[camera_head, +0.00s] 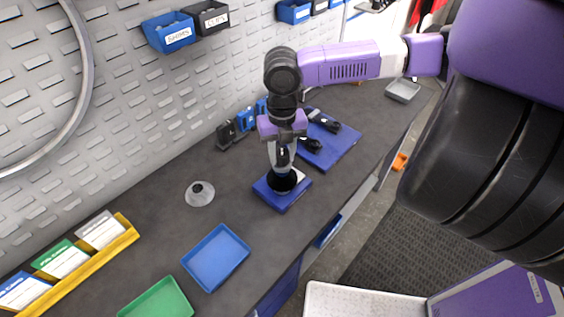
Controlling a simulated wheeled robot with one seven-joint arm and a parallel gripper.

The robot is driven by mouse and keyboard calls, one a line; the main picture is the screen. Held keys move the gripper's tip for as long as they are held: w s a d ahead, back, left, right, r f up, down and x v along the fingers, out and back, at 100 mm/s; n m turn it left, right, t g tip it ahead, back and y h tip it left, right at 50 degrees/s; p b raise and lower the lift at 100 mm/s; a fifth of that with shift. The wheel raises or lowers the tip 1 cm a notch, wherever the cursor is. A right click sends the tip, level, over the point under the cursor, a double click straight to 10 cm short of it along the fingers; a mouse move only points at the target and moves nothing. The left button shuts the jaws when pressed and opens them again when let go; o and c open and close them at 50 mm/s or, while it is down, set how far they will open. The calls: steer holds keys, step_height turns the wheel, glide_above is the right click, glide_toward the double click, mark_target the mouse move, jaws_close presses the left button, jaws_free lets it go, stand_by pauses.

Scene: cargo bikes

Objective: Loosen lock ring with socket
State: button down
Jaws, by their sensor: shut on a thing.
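My gripper (281,160) points straight down over a blue block (266,195) on the dark bench. It is shut on a dark, slim thing, probably the socket, which shows only partly between the fingers. A dark round part (284,184) sits on top of the blue block, right below the fingertips. The held thing appears to reach down to this round part, but I cannot tell whether they touch. The lock ring itself cannot be made out; the gripper and the dark round part hide that spot.
A grey cone-shaped stand (200,194) is left of the blue block. A blue tray (216,257) and a green tray (157,299) lie nearer. A blue mat (341,145) with dark tools lies behind right. A yellow card rack (82,262) stands at left. Bare bench surrounds the cone.

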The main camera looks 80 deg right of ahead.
steer(key=shift+f, duration=0.9)
stand_by(1.0)
steer(key=c, duration=1.5)
jaws_free()
jaws_close()
steer(key=shift+f+n, duration=0.1)
steer(key=shift+n, duration=0.8)
